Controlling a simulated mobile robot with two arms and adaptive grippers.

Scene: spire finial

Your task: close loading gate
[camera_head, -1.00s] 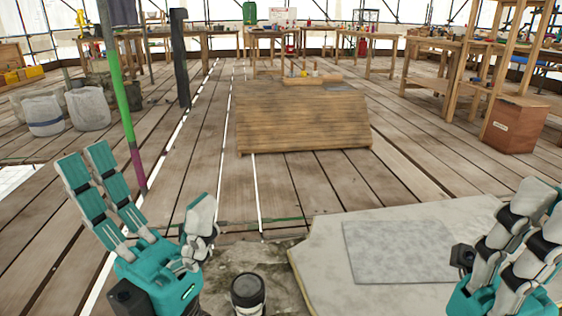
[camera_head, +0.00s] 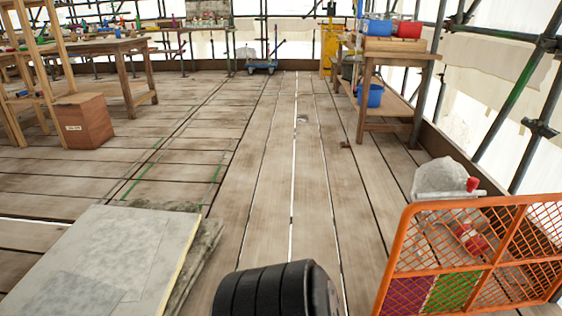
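An orange framed mesh gate (camera_head: 488,264) stands upright at the lower right in the head view. Its lower and right parts run out of the picture. Its mesh is see-through, with a purple patch and a green patch low on its left side. I cannot tell whether it is open or shut, and no hinge or latch shows clearly.
A pale sack (camera_head: 440,178) with red items lies near the gate. A wooden bench (camera_head: 368,85) with blue and red bins stands beyond it. A stone slab (camera_head: 100,262) is at the lower left.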

